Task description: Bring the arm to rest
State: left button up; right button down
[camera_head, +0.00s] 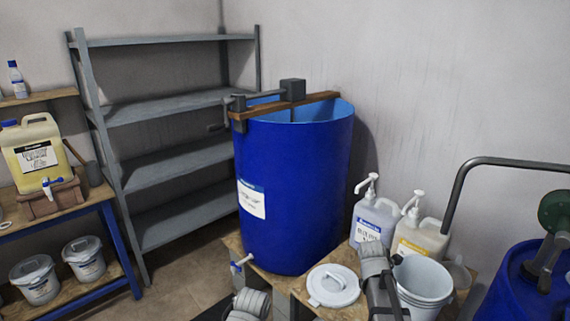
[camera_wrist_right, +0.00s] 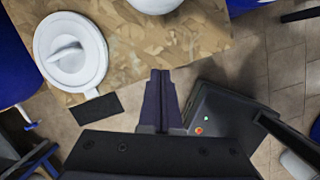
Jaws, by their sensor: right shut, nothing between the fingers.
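My right gripper (camera_wrist_right: 160,75) is shut and empty in the right wrist view. Its dark fingers are together and point over the front edge of the wooden bench top (camera_wrist_right: 190,45). In the head view my right arm shows at the bottom, in front of the white bucket; its fingertips cannot be made out there. A grey part of my other arm shows at the bottom edge of the head view, but the left gripper is not seen.
A big blue drum (camera_head: 290,190) stands on the bench. A white lid (camera_head: 333,286), an open white bucket (camera_head: 424,283) and two pump bottles (camera_head: 374,222) (camera_head: 418,238) are beside it. Another blue drum (camera_head: 510,290) is at right. Grey shelves (camera_head: 175,163) stand behind left.

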jog(key=s+a+r+m+p, duration=0.1)
jog(key=s+a+m, duration=0.4)
jog(key=a, duration=0.3)
jog(key=s+a+r+m+g+y+p, duration=0.1)
jog(key=s+a+r+m+p, duration=0.1)
jog(key=s+a+m, duration=0.3)
jog(key=s+a+r+m+p, duration=0.1)
jog(key=s+a+m, duration=0.5)
jog(key=a, duration=0.6)
jog(key=shift+r+m+y+p, duration=0.3)
jog(key=shift+r+m+p, duration=0.1)
jog(key=shift+m, duration=0.1)
